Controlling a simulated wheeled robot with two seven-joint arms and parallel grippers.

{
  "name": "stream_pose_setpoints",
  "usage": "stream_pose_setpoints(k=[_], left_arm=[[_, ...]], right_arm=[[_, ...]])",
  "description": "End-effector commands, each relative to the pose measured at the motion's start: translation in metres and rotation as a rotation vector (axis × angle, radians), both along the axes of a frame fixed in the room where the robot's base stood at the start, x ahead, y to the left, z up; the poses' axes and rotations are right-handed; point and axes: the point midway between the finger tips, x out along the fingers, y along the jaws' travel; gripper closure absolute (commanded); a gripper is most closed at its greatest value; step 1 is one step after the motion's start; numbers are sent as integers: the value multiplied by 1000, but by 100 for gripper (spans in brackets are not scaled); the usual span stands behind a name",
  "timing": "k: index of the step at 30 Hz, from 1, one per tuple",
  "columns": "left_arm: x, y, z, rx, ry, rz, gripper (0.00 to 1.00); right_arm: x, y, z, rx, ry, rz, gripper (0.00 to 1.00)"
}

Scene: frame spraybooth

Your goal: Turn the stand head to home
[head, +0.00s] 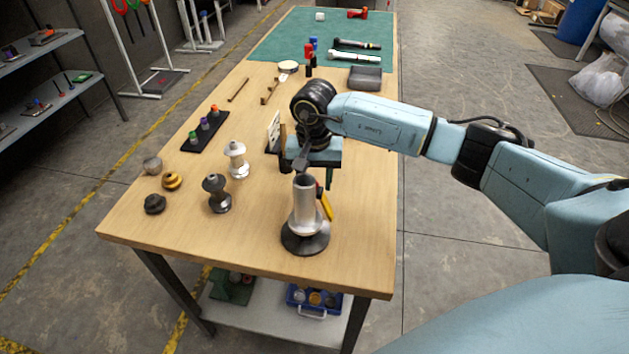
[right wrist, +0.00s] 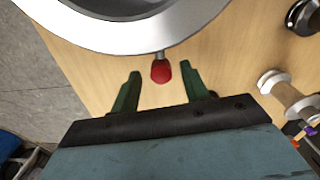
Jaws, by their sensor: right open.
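The stand (head: 304,208) is upright near the table's front edge, a silver cylinder on a dark round base. A small red part and a yellow piece (head: 327,206) show at its right side. In the right wrist view the stand's silver rim (right wrist: 190,28) fills the top, with a short red-tipped handle (right wrist: 160,71) sticking out from it. My right gripper (right wrist: 160,78) is open, its green fingers on either side of the red tip with gaps to both. I cannot tell the depth between them. In the head view the right gripper (head: 329,180) is just behind the stand. My left gripper is not in view.
A dark spool (head: 216,193), a pale spool (head: 237,160) and several small round pieces stand left of the stand. A black strip (head: 204,130) with coloured pieces lies further back. Tools lie on the green mat (head: 290,40). The table's front right is clear.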

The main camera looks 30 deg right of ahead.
Motion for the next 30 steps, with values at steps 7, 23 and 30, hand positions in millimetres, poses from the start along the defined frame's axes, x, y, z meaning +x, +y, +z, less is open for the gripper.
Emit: stream_pose_setpoints(k=[7, 23, 30], left_arm=[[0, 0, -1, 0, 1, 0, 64], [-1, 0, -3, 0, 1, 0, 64], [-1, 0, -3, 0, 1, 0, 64]], right_arm=[[1, -1, 54, -2, -7, 0, 55], [0, -1, 124, -1, -2, 0, 55], [0, -1, 124, -2, -1, 0, 55]])
